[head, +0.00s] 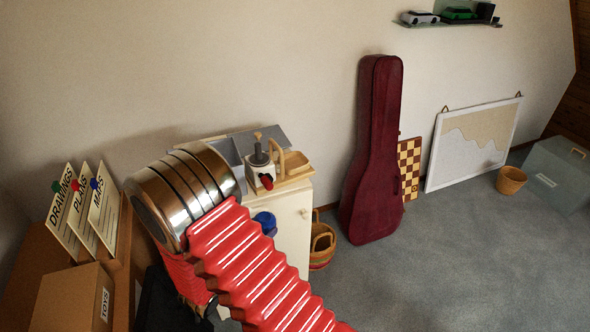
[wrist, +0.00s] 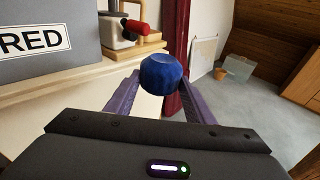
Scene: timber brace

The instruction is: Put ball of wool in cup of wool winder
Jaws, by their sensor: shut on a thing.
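A blue ball of wool (wrist: 162,76) is held between the two purple fingers of my gripper (wrist: 162,90), which are shut on it. In the head view the ball (head: 264,219) shows in front of the white cabinet, below its top in the picture; my arm hides most of the gripper. The wool winder (head: 261,172) stands on the cabinet top, with a pale body, a dark upper part and a red handle. It also shows in the wrist view (wrist: 117,30), beyond the ball and to its left, apart from it. I cannot clearly make out its cup.
A grey box (wrist: 50,50) marked RED stands left of the winder on the cabinet (head: 297,222). A wooden holder (head: 296,161) is right of the winder. A basket (head: 322,243) and a dark red instrument case (head: 376,160) stand right of the cabinet.

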